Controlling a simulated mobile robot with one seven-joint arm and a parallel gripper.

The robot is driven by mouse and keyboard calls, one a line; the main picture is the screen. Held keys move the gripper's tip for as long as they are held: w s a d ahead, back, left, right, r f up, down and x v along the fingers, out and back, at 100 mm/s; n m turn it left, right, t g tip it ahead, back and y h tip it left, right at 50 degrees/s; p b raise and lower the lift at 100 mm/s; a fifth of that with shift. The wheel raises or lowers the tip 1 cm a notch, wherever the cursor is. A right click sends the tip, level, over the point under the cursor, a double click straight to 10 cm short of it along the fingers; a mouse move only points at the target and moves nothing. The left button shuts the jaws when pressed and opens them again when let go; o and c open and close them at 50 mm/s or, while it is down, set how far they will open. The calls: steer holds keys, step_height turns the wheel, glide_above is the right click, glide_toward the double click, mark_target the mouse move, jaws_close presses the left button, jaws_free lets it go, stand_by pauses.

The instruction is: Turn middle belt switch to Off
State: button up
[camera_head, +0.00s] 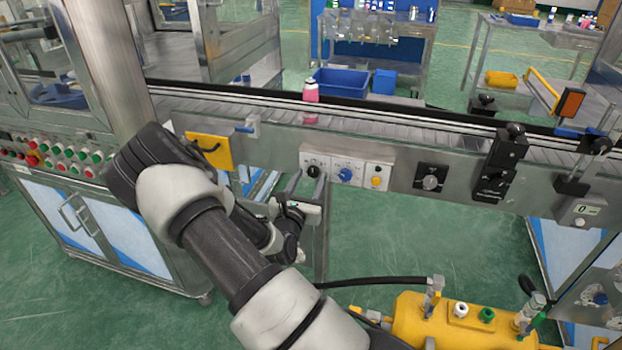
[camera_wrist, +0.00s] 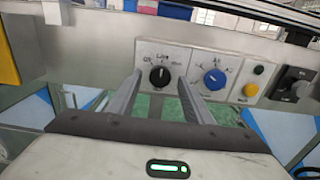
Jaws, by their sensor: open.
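A row of switch plates sits on the conveyor's metal side. It has a black knob (camera_head: 313,171) on a white plate, a blue knob (camera_head: 346,174) and a yellow button (camera_head: 376,181). In the wrist view the black knob (camera_wrist: 159,76) appears between my fingertips, its pointer mark roughly upright; the label is too small to read fully. The blue knob (camera_wrist: 214,79) is right of my right finger. My gripper (camera_wrist: 160,78) is open and empty. In the head view my gripper (camera_head: 297,198) is just below and in front of the black knob. Contact cannot be told.
A larger black rotary switch (camera_head: 430,182) is farther right on the conveyor side. A yellow plate (camera_head: 210,151) is left. A pink bottle (camera_head: 311,91) stands on the belt. A yellow machine (camera_head: 455,322) with fittings and a black hose is at lower right.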

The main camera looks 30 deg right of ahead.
steer(key=shift+w+d, duration=0.45)
steer(key=shift+d, duration=0.1)
steer(key=c, duration=1.1)
steer(key=shift+o, duration=0.2)
steer(key=shift+r, duration=0.1)
steer(key=shift+p, duration=0.3)
steer(key=shift+r+n+p, duration=0.1)
steer(key=shift+n+p, duration=0.5)
steer(key=n+p, duration=0.7)
steer(key=n, duration=0.1)
steer(key=shift+f+n, duration=0.2)
steer(key=shift+n, duration=0.1)
